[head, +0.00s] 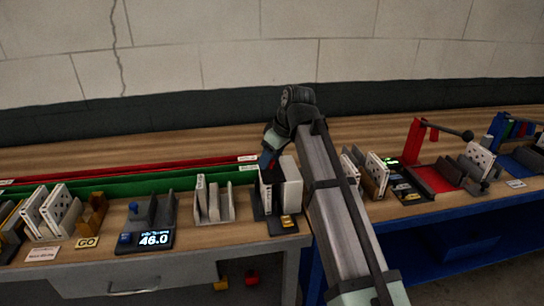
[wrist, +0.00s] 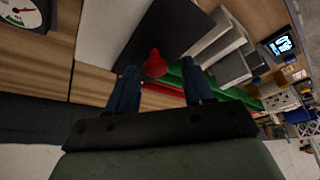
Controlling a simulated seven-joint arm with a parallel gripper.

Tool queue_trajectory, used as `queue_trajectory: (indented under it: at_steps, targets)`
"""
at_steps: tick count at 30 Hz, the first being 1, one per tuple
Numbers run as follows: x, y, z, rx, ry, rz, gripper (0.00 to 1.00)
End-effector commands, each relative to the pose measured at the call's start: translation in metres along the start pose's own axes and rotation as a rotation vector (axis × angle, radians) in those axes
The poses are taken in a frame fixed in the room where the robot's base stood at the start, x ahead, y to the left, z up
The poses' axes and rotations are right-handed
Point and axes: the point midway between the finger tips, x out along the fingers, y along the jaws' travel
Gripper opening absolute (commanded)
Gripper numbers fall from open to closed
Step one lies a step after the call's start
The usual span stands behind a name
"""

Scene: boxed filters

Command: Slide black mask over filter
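A dark, flat-faced piece (wrist: 172,32) with a red knob (wrist: 155,64) looks like the black mask. In the head view it seems to be the dark piece (head: 266,196) beside a white box (head: 291,184), likely the filter. A pale face (wrist: 108,30) lies beside the dark piece in the wrist view. My gripper (wrist: 160,78) is open, its two blue fingers on either side of the red knob with visible gaps. In the head view my gripper (head: 270,155) is just above the dark piece; my arm hides the area to the right of the white box.
Green (head: 150,184) and red (head: 130,170) rails run behind the stations at left. A grey slotted rack (head: 213,206) and a display reading 46.0 (head: 153,239) stand left of the white box. A red frame (head: 416,140) stands right of my arm. The rear tabletop is mostly clear.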

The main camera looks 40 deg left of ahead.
Motion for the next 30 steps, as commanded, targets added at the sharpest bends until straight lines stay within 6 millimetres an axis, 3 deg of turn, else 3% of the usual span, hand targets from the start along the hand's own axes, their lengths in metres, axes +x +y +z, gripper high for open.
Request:
queue_trajectory:
  at_steps: [11, 30]
  targets:
    - [-0.011, 0.001, 0.0, 0.001, 0.0, 0.003, 0.52]
    - [-0.119, 0.001, -0.001, 0.0, 0.001, 0.002, 0.52]
